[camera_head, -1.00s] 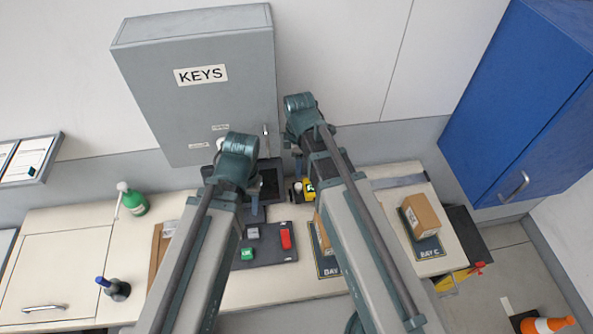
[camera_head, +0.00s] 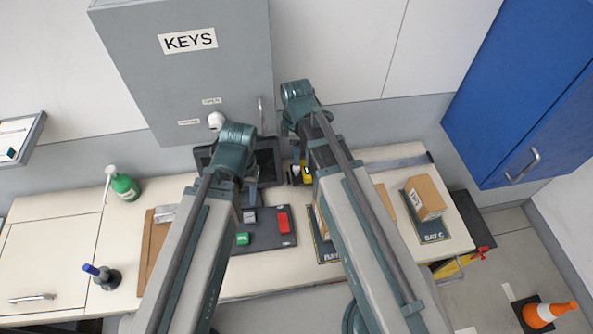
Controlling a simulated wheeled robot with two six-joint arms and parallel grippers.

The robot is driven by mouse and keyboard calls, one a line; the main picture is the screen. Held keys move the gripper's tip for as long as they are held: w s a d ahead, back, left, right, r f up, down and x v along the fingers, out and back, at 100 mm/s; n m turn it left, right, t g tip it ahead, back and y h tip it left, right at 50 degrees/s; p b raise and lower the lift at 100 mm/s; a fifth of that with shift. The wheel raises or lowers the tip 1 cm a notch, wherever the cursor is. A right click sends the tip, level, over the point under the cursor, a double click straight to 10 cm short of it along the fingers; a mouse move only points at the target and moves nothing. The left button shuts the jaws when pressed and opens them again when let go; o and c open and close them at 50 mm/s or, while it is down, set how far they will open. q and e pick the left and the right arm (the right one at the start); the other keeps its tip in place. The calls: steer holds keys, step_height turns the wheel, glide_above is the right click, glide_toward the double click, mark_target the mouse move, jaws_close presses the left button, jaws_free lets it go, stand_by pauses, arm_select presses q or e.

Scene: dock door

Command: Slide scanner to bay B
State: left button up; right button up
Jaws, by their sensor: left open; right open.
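A yellow-and-black item (camera_head: 307,171), possibly the scanner, lies at the back of the counter, partly hidden by my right arm. The bay B mat (camera_head: 328,256) shows its label edge below my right forearm, which hides most of it. A cardboard box (camera_head: 320,224) on it is mostly covered by that arm. My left gripper (camera_head: 250,192) is open above the dark tray, apart from the yellow item. My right gripper (camera_head: 298,168) is open, close beside the yellow item; whether they touch is unclear.
A dark tray (camera_head: 270,243) holds red, green and grey blocks. A dark screen (camera_head: 268,160) stands behind. The bay C mat (camera_head: 433,235) carries a box (camera_head: 425,197). A green bottle (camera_head: 124,186) stands left. The grey KEYS cabinet (camera_head: 180,85) and blue cabinet (camera_head: 520,90) overhang the counter.

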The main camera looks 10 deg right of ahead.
arm_select(q)
step_height(320, 180, down, 8)
steer(key=b, duration=0.7)
arm_select(e)
steer(key=f, duration=0.8)
steer(key=shift+w, duration=0.2)
jaws_close()
